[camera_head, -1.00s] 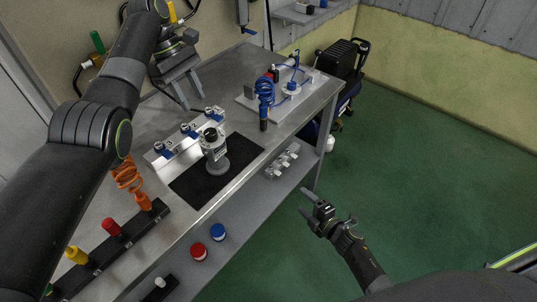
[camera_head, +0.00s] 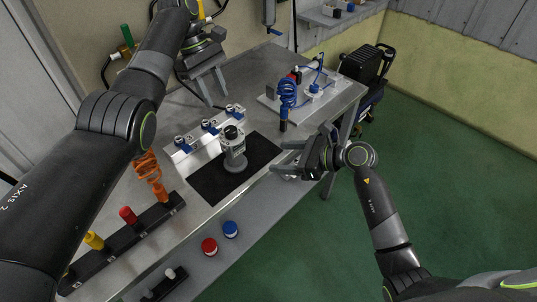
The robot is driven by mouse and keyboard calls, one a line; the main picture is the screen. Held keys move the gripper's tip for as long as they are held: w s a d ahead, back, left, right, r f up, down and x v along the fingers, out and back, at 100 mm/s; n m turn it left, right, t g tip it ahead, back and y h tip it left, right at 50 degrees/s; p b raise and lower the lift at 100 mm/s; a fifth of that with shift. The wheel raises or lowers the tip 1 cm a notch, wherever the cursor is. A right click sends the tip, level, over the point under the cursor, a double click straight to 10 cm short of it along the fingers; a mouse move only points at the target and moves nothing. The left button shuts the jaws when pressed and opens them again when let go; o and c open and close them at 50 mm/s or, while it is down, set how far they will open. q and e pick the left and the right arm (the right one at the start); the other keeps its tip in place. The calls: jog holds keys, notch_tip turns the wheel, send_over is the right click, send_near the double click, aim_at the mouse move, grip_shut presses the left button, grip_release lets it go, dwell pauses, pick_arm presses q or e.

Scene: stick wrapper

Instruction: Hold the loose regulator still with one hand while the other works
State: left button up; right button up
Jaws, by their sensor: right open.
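The loose regulator (camera_head: 234,151), a grey body with a black knob on a round foot, stands upright on the black mat (camera_head: 212,187) on the metal bench. My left gripper (camera_head: 207,92) is over the back of the bench, fingers spread and pointing down, beyond the regulator and apart from it. My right gripper (camera_head: 284,159) is at the bench's right front edge, open, with its fingers pointing left towards the regulator. It is empty and does not touch the regulator.
A rail with several blue-ringed fittings (camera_head: 208,126) stands behind the mat. A plate with a coiled blue hose (camera_head: 288,92) is at back right. A black rack with coloured handles (camera_head: 128,216) is at front left. Red (camera_head: 209,246) and blue (camera_head: 231,229) caps lie on the lower shelf.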

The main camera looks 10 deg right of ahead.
aim_at(241, 156)
jog(key=x, duration=1.7)
jog(key=shift+s+a, duration=0.1)
jog(key=shift+c, duration=0.5)
